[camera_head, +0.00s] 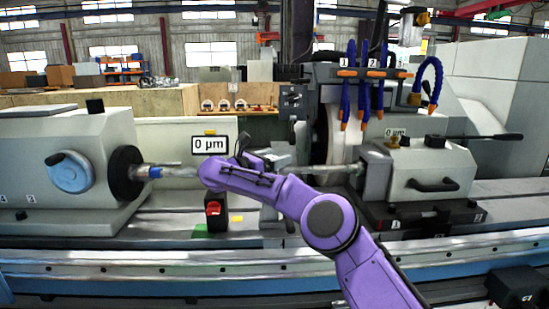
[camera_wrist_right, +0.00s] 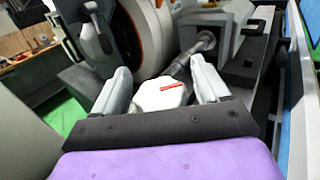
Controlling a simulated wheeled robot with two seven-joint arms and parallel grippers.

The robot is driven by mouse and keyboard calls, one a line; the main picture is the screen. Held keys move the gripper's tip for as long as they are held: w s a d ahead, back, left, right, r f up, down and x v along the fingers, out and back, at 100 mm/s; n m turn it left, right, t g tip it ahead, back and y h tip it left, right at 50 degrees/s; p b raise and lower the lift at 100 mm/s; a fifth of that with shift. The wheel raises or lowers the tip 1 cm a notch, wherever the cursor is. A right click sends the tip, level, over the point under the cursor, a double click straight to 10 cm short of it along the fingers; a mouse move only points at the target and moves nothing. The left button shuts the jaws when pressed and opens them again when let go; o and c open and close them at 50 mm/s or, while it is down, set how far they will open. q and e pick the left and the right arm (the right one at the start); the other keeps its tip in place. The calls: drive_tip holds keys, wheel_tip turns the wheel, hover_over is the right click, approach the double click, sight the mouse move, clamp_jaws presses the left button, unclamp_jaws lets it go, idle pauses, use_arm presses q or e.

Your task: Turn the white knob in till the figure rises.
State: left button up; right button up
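My right gripper (camera_head: 262,160) is at the middle of the grinder, in front of the workpiece, and my purple arm hides much of it. In the right wrist view its two fingers (camera_wrist_right: 160,75) stand apart, with a white knob (camera_wrist_right: 160,96) bearing a red mark between them. The fingers are very close to the knob's sides; I cannot tell whether they touch it. The knob is not clear in the head view. A white display (camera_head: 210,145) reads 0 µm. A smaller sign on the right-hand unit (camera_head: 396,132) also reads 0 µm. My left gripper is out of view.
A horizontal shaft (camera_head: 180,171) runs between the left headstock (camera_head: 60,140) and the right tailstock (camera_head: 425,170). The grinding wheel (camera_head: 340,120) stands behind it. Blue hoses (camera_head: 363,85) hang above. The front rail (camera_head: 130,265) is clear.

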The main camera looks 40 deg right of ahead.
drive_tip(key=shift+r, duration=0.1)
drive_tip(key=shift+r, duration=0.25)
drive_tip(key=s+a+r+b, duration=0.7)
drive_tip(key=s+r+b, duration=0.1)
drive_tip(key=s+r, duration=0.3)
drive_tip(key=shift+s+a+r, duration=0.25)
drive_tip(key=shift+s+r, duration=0.15)
drive_tip(key=shift+r, duration=0.3)
idle(0.9)
